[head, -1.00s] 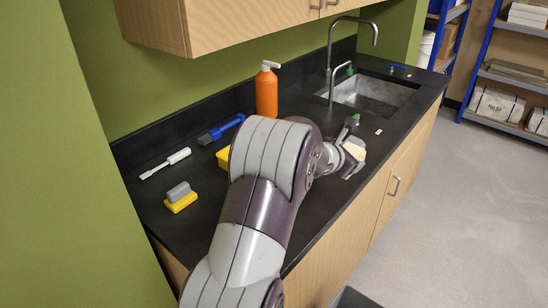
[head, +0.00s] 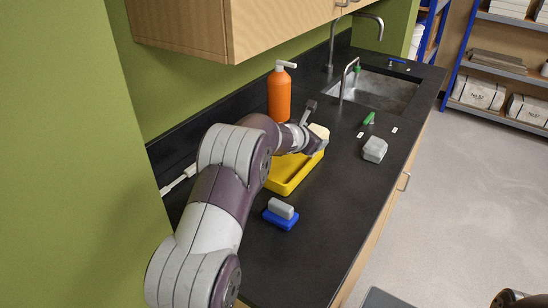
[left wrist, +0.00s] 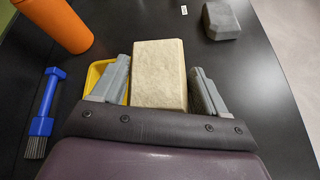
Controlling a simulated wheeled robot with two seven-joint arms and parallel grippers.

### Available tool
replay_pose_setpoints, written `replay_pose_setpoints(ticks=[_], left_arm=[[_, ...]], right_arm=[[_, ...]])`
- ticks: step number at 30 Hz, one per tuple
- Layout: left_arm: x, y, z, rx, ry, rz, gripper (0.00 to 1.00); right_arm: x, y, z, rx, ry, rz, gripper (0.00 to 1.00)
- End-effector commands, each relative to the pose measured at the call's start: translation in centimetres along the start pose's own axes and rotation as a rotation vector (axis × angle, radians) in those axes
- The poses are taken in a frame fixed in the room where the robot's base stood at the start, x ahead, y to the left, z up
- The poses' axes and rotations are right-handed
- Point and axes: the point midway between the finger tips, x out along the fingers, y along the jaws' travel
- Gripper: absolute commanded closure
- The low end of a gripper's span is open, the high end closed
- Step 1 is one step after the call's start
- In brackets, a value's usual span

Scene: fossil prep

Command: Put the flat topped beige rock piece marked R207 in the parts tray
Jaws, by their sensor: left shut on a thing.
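My left gripper (head: 314,141) is shut on a beige rock piece (left wrist: 160,75), which also shows in the head view (head: 319,131). The piece has a flat, pale face between the two grey fingers in the left wrist view. No R207 mark can be read. The yellow parts tray (head: 287,187) lies on the black counter, below and beside the gripper, partly hidden by the arm. In the left wrist view the tray (left wrist: 96,76) shows behind the left finger, and the piece hides part of that area. My right gripper is not in view.
A grey rock (head: 374,149) and a green item (head: 369,118) lie right of the tray. A blue-based grey block (head: 281,213) sits nearer. An orange bottle (head: 279,95) stands behind, and a blue brush (left wrist: 42,110) lies left.

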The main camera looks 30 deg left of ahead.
Motion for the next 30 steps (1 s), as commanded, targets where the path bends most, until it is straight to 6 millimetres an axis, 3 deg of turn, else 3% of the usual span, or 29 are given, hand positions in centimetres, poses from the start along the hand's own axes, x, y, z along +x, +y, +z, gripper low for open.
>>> replay_pose_setpoints(ticks=[3, 9, 13, 19, 26, 27, 29, 30], left_arm=[[0.0, 2.6, -2.9, -0.004, 0.002, 0.005, 0.99], [0.3, 5.3, -6.7, -0.001, -0.001, 0.003, 0.99], [0.6, 5.6, -7.9, 0.000, -0.002, 0.002, 0.99], [2.1, 4.6, -10.5, -0.002, -0.002, 0.002, 0.99], [2.4, 4.4, -11.0, 0.001, -0.003, 0.002, 0.99], [2.4, 4.3, -11.3, -0.001, 0.003, 0.000, 0.23], [2.4, 4.3, -11.3, -0.001, 0.003, 0.000, 0.04], [2.4, 4.3, -11.3, -0.001, 0.003, 0.000, 0.00]], right_arm=[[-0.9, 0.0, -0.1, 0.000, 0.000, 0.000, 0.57], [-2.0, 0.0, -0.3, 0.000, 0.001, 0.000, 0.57], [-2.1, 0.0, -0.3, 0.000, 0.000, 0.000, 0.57], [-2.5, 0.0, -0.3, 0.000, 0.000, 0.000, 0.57], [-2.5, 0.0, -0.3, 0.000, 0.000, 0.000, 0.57], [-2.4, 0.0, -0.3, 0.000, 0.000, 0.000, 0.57], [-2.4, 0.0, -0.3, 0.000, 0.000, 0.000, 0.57], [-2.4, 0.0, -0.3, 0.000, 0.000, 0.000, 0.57]])
